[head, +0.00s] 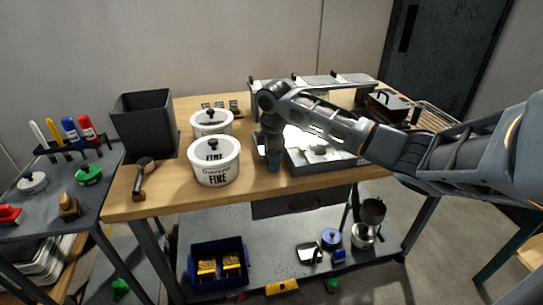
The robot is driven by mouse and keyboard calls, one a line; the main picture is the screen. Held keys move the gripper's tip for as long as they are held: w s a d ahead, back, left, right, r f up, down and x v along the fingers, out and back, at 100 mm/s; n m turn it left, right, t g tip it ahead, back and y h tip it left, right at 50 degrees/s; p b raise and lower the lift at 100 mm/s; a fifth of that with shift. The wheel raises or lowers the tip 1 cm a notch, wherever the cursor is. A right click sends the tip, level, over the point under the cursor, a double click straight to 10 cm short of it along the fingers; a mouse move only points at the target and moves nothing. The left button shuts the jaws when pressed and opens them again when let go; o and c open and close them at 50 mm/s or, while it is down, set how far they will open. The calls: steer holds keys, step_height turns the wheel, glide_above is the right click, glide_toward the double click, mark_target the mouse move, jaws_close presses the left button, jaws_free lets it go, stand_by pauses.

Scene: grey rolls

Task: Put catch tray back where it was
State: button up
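A shallow grey tray (325,167), which looks like the catch tray, lies on the wooden workbench (225,192) near its front edge, right of centre. Its inside is bright, with pale pieces in it. My arm reaches in from the right and passes over the tray, hiding part of it. My gripper (273,166) points down at the tray's left end, just right of the front white pot. Its fingers are small and dark here, so I cannot tell whether they are open or grip the tray's rim.
Two white lidded pots (214,163) (211,122) stand left of my gripper. A black bin (144,122) and a scoop (143,177) are farther left. A grey metal unit (345,80) stands behind the tray. The lower shelf (275,262) holds a blue crate (219,264). Some front-left bench top is clear.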

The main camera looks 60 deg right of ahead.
steer(key=shift+r, duration=0.1)
step_height(320, 180, up, 12)
steer(key=s+a, duration=0.1)
steer(key=shift+s+a, duration=0.15)
steer(key=shift+a, duration=0.15)
stand_by(0.6)
